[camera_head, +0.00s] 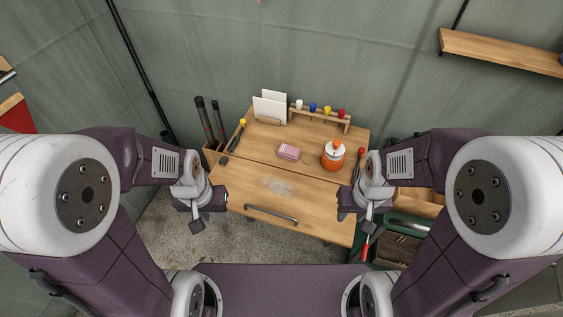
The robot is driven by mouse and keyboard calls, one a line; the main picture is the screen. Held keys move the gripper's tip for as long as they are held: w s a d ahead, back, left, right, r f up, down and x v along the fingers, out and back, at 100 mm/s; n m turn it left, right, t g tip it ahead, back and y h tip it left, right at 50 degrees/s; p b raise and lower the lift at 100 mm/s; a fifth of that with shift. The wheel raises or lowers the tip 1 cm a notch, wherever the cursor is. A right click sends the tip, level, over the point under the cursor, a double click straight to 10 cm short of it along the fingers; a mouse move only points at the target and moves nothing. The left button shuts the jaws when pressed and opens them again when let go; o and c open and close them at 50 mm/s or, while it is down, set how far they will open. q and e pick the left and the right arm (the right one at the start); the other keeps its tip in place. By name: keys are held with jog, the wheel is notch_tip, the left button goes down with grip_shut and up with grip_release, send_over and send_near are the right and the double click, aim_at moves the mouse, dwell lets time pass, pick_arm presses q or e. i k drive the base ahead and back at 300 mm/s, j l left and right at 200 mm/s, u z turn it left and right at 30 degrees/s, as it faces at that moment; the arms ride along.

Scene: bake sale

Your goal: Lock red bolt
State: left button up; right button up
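No part is clearly readable as a bolt. A small red knob (361,151) shows at the right edge of the wooden desk (245,193), partly hidden by my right arm. Another red knob (341,113) tops the right end of a small wooden rack (318,115) at the desk's back. A red handle (367,247) shows low at the right, just below my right gripper. My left gripper (197,226) hangs off the desk's left front side. My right gripper (367,227) hangs off its right front side. Both point down, away from the knobs; their fingers are too small to read.
An orange jar (333,155) and a pink box (288,152) stand on the desk. White cards (270,107) stand behind them. A yellow-knobbed dark rod (236,134) lies along the left edge. A green crate (405,224) sits at the right. The desk's front is clear.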

aim_at(361, 150)
jog(key=z, duration=0.9)
jog(key=i+j+z, duration=0.1)
jog(key=z, duration=0.35)
jog(key=i+j+z, duration=0.2)
jog(key=z, duration=0.3)
